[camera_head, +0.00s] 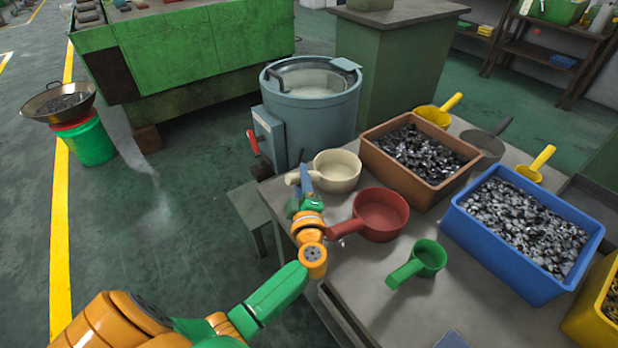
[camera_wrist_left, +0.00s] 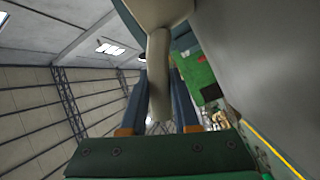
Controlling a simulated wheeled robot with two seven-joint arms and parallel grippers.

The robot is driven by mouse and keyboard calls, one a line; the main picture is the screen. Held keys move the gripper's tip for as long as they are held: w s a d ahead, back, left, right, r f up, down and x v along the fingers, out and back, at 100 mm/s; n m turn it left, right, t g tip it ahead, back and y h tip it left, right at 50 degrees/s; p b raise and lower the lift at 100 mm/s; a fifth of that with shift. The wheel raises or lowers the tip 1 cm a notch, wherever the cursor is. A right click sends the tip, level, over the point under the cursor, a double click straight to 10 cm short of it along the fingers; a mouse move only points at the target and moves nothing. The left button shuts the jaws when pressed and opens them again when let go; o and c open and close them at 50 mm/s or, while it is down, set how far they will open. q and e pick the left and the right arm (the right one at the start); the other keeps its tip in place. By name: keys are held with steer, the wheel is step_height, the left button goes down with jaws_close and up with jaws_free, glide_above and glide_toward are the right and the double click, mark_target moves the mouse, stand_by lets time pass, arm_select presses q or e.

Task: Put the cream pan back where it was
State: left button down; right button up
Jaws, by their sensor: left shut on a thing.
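The cream pan (camera_head: 338,171) is at the far left corner of the grey table, beside the red pan (camera_head: 380,214). Its handle points left. My left gripper (camera_head: 304,182) is shut on that handle. In the left wrist view the cream pan's handle (camera_wrist_left: 158,75) runs between the two blue fingers (camera_wrist_left: 159,100), and part of the pan's body shows at the top. I cannot tell whether the pan touches the table or is slightly above it. My right gripper is not in view.
The table (camera_head: 390,310) also holds a green pan (camera_head: 430,257), a brown bin (camera_head: 420,160) and a blue bin (camera_head: 520,235) of metal parts, and yellow scoops (camera_head: 433,115). A blue-grey drum machine (camera_head: 312,105) stands just behind the table's left corner.

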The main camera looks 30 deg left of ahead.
arm_select(q)
steer(key=shift+s+a+r, duration=0.15)
steer(key=shift+s, duration=0.25)
steer(key=shift+s+a, duration=0.2)
steer(key=shift+s, duration=0.1)
steer(key=shift+f, duration=0.2)
steer(key=c, duration=0.7)
jaws_free()
steer(key=shift+w+d, duration=0.1)
steer(key=shift+w, duration=0.15)
steer(key=shift+o, duration=0.2)
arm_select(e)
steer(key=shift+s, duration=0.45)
arm_select(q)
steer(key=shift+s, duration=0.1)
steer(key=shift+r, duration=0.4)
steer(key=v, duration=1.2)
steer(key=shift+f, duration=0.15)
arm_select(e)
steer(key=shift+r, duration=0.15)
